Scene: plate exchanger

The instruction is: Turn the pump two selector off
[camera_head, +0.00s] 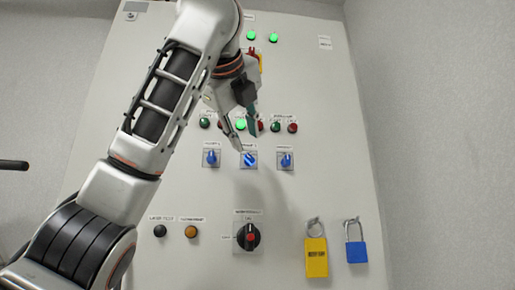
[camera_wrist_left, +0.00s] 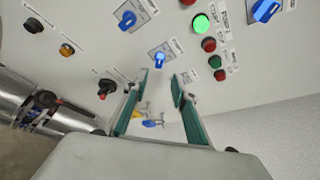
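A row of three blue selectors sits on the panel in the head view: left (camera_head: 211,157), middle (camera_head: 249,160) and right (camera_head: 285,160). Their labels are too small to read, so I cannot tell which is pump two. Another blue selector (camera_wrist_left: 265,10) shows at the top right there. My left gripper (camera_head: 246,142) is open and empty, its fingertips just above the middle selector in the picture; contact cannot be told. My right gripper is out of view.
Red and green lamps, one lit green (camera_head: 241,124), sit above the selectors. Below are a black-and-red rotary switch (camera_head: 249,237), an orange button (camera_head: 191,231), a yellow padlock (camera_head: 316,257) and a blue padlock (camera_head: 356,252). My left arm covers the panel's upper left.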

